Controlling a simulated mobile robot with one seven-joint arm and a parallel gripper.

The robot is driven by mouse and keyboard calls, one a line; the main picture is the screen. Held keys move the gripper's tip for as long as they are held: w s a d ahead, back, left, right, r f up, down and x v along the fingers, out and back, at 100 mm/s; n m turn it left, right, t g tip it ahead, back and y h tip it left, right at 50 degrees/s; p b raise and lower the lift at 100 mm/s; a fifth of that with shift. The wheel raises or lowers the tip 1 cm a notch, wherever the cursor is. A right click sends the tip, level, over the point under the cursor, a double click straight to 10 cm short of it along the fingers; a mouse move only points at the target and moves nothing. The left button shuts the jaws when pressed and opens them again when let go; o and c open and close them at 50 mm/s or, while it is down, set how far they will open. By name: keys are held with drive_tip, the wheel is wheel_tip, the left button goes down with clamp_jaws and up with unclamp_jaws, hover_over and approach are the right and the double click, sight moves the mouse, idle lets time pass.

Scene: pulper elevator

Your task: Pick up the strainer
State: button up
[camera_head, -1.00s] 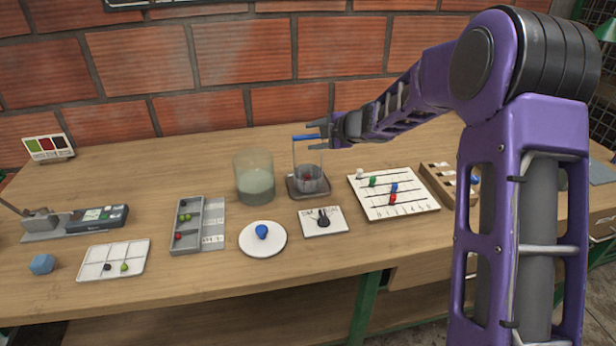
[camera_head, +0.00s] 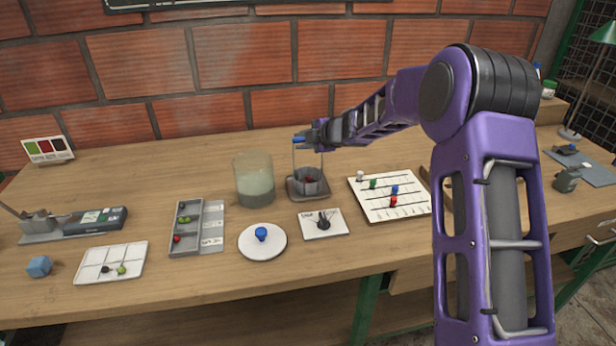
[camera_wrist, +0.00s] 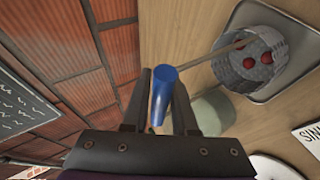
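The strainer (camera_head: 310,184) is a grey mesh basket with a thin upright stem and a blue handle (camera_head: 298,139) at the top. It stands upright on a small dark tray (camera_head: 294,193) near the back of the bench. Red pieces lie in the basket, which also shows in the wrist view (camera_wrist: 230,72). My gripper (camera_head: 308,138) is at the handle. In the wrist view, my gripper's fingers (camera_wrist: 161,90) stand on both sides of the blue handle (camera_wrist: 164,92). Whether they press on it is not clear.
A glass beaker (camera_head: 252,180) of greyish liquid stands just left of the strainer. A white board with coloured pegs (camera_head: 410,205) lies to the right. A white card (camera_head: 335,228) and a round white plate (camera_head: 263,248) lie in front. The brick wall (camera_head: 245,60) rises behind.

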clamp_jaws()
idle(1.1)
